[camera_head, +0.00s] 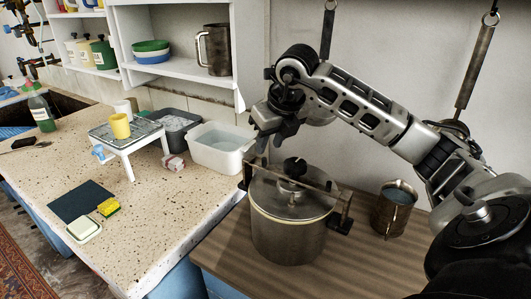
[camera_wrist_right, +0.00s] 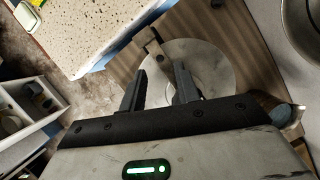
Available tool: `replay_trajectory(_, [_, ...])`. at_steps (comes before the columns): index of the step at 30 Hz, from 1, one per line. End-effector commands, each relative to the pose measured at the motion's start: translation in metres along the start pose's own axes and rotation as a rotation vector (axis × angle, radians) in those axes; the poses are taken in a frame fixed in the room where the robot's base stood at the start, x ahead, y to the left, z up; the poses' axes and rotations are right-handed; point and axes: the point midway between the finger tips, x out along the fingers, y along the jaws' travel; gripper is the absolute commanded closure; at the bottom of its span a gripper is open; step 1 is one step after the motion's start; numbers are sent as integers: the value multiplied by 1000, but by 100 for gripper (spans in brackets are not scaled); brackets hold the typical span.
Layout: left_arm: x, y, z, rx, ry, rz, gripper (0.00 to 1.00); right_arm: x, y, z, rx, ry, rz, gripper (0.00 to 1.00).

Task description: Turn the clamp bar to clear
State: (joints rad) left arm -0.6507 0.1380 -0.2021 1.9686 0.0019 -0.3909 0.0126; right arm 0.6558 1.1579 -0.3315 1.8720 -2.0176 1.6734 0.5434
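A round steel pot (camera_head: 288,238) with a flat lid (camera_head: 275,196) stands on the wooden counter. The clamp bar (camera_head: 318,184) lies across the lid from back left to front right, with a bracket at each end. A black knob (camera_head: 294,166) sits over its middle. My right gripper (camera_head: 268,143) is open above the bar's back-left end. In the right wrist view its two fingers (camera_wrist_right: 160,70) are spread, with the bar (camera_wrist_right: 155,46) and the pale lid (camera_wrist_right: 207,66) showing between and beyond them. I cannot tell whether a finger touches the bar. My left gripper is not in view.
A metal mug (camera_head: 394,212) stands right of the pot. A white basin of water (camera_head: 218,160) is close on the left, beside a grey tub (camera_head: 178,135). A small white stand (camera_head: 148,148) holds a yellow cup (camera_head: 120,126). Wooden counter in front of the mug is clear.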

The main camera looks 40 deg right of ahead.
Motion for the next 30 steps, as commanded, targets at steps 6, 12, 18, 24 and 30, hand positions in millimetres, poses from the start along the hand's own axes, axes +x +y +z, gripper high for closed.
replay_trajectory(6, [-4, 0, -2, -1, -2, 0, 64, 35, 1, 0, 1, 2, 4, 68])
replay_trajectory(12, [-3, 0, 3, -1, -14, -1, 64, 49, 1, 0, 0, 0, 2, 68])
replay_trajectory(18, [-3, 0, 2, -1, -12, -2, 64, 50, 1, 0, -1, 0, 2, 68])
replay_trajectory(24, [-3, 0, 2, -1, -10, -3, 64, 50, 0, 0, -1, 0, 2, 100])
replay_trajectory(30, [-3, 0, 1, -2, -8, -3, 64, 50, 0, 0, -2, 0, 2, 100])
